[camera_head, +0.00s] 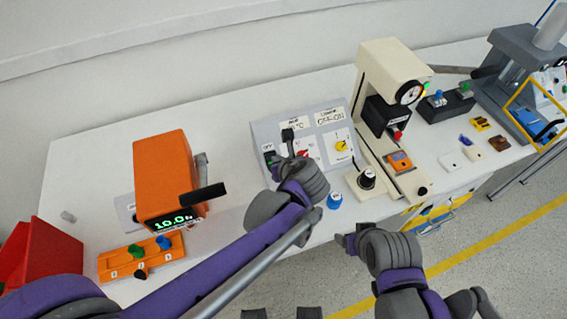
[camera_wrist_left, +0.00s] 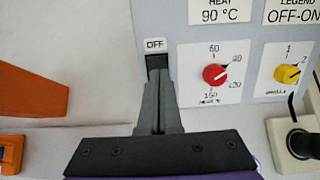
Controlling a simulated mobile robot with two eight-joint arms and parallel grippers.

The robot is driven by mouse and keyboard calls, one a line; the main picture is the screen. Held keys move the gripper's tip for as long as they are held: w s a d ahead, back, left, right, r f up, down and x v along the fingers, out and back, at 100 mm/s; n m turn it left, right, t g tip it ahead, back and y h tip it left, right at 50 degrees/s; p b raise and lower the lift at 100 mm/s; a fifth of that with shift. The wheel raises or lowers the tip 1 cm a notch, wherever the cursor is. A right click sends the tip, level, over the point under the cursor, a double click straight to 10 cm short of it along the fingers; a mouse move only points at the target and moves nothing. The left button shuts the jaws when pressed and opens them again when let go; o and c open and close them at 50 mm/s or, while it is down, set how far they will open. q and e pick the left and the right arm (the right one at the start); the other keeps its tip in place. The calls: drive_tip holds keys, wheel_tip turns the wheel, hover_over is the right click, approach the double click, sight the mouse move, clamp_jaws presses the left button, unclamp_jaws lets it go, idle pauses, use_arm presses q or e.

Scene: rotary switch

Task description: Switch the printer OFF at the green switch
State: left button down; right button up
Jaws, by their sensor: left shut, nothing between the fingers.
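A light grey control panel (camera_head: 262,133) stands on the bench. At its left side a switch, dark with a small green patch (camera_head: 269,157), shows in the head view. In the left wrist view the dark switch (camera_wrist_left: 157,62) sits under an OFF label, its lower part hidden by my fingers. My left gripper (camera_head: 288,135) is shut and empty, fingertips at the switch's lower edge in the left wrist view (camera_wrist_left: 160,74); I cannot tell if they touch. My right gripper (camera_head: 346,241) hangs in front of the bench, its opening unclear.
The panel also carries a red knob (camera_wrist_left: 214,74) and a yellow knob (camera_wrist_left: 287,73). An orange device (camera_head: 160,170) stands to the left, a cream press (camera_head: 388,70) to the right. A blue-topped knob (camera_head: 335,199) sits near the bench's front edge.

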use_arm(q)
drive_tip(key=shift+x, duration=1.35)
drive_tip(key=shift+w+a+g, duration=0.15)
drive_tip(key=shift+w+g, duration=0.05)
drive_tip(key=shift+g, duration=0.1)
drive_tip(key=shift+s, duration=0.1)
drive_tip(key=shift+r+p, duration=0.4)
drive_tip(key=shift+r, duration=0.3)
